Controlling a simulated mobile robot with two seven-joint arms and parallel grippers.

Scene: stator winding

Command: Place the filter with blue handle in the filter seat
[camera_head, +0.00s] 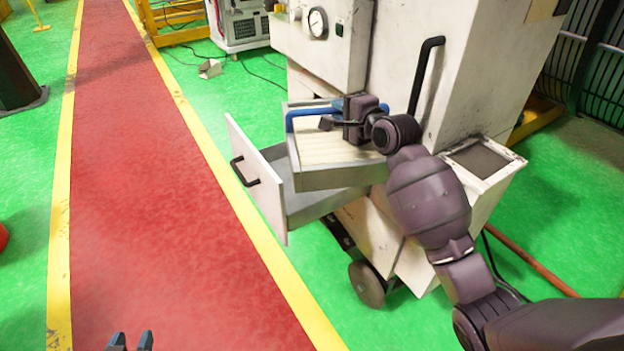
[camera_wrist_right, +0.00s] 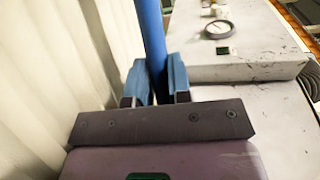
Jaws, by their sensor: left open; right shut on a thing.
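The filter (camera_head: 325,150) is a pale pleated panel in a light frame. In the head view it is over the open drawer of the white machine; I cannot tell whether it touches the drawer. Its blue handle (camera_head: 303,113) runs along the far side. My right gripper (camera_wrist_right: 158,85) is shut on the blue handle (camera_wrist_right: 151,30), with a finger on each side of it. The pleats fill the left of the right wrist view. My left gripper (camera_head: 131,342) is open and empty at the bottom edge of the head view. The filter seat cannot be made out clearly.
The open drawer (camera_head: 262,200) has a white front with a black handle. The white machine (camera_head: 410,60), with a round gauge (camera_head: 317,21), stands right behind the filter. A wheel (camera_head: 367,284) is below. The red walkway (camera_head: 150,200) on the left is clear.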

